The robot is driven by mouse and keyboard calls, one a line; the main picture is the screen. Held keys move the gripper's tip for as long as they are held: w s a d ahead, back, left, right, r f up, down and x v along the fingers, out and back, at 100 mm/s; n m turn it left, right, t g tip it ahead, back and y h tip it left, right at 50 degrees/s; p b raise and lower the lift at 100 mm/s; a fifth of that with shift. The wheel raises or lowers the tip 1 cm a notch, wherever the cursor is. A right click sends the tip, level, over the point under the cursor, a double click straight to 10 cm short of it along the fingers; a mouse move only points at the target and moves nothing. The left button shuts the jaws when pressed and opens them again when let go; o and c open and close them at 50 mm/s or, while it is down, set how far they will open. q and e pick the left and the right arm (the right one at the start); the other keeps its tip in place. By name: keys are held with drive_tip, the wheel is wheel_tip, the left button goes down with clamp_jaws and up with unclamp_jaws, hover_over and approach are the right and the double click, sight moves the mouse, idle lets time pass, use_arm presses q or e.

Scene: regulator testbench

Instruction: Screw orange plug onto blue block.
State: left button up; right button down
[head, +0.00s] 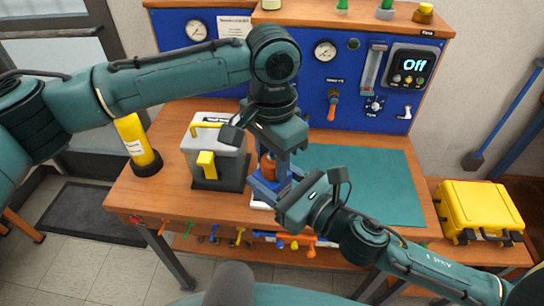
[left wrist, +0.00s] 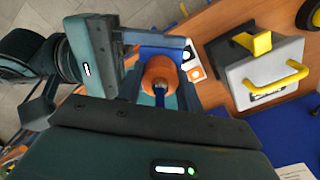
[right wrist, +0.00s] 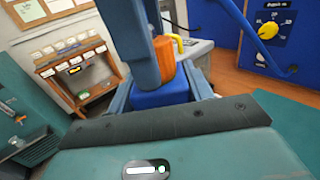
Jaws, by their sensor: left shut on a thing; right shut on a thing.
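The orange plug (head: 267,166) is upright, directly above the blue block (head: 266,188), over the front of the bench. My left gripper (head: 270,160) reaches down from above and is shut on the plug. My right gripper (head: 272,186) comes from the lower right and is shut on the block. In the left wrist view the orange plug (left wrist: 160,74) shows its round top between blue fingers. In the right wrist view the blue block (right wrist: 162,96) lies between the fingers with the orange plug (right wrist: 164,58) right on top. Whether the threads are engaged is hidden.
A grey box with yellow handles (head: 217,155) stands just left of the grippers, with a yellow cylinder (head: 138,145) farther left. A teal mat (head: 375,180) lies clear at right. A yellow case (head: 478,208) sits far right.

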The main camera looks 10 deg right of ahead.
use_arm(q)
drive_tip(key=c, duration=0.3)
drive_tip(key=o, duration=1.1)
drive_tip(key=shift+o, duration=0.2)
wheel_tip(320, 180, up, 12)
